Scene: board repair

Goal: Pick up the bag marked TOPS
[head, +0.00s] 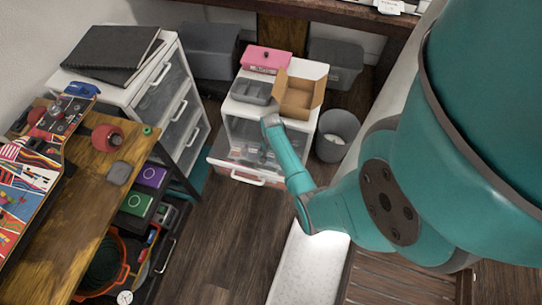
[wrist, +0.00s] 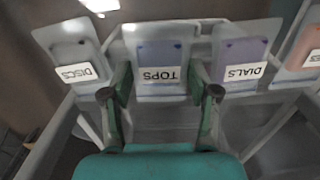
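The bag marked TOPS (wrist: 158,52) stands upright in the wrist view, pale with a blue-tinged front and a white label that reads upside down. My gripper (wrist: 160,84) is open, with one finger near each side of this bag's lower part. Whether the fingers touch it, I cannot tell. The bag marked DISCS (wrist: 76,52) is left of it and the bag marked DIALS (wrist: 238,50) is right. In the head view my arm reaches to the open clear drawer (head: 222,164); my gripper's fingers and the TOPS label cannot be made out there.
Another labelled bag (wrist: 302,48) is cut off at the wrist view's right edge. On the white drawer unit (head: 262,108) stand a pink box (head: 264,58), a grey tray (head: 250,92) and an open cardboard box (head: 298,94). A grey bin (head: 337,133) stands at its right. A wooden workbench (head: 85,190) is left.

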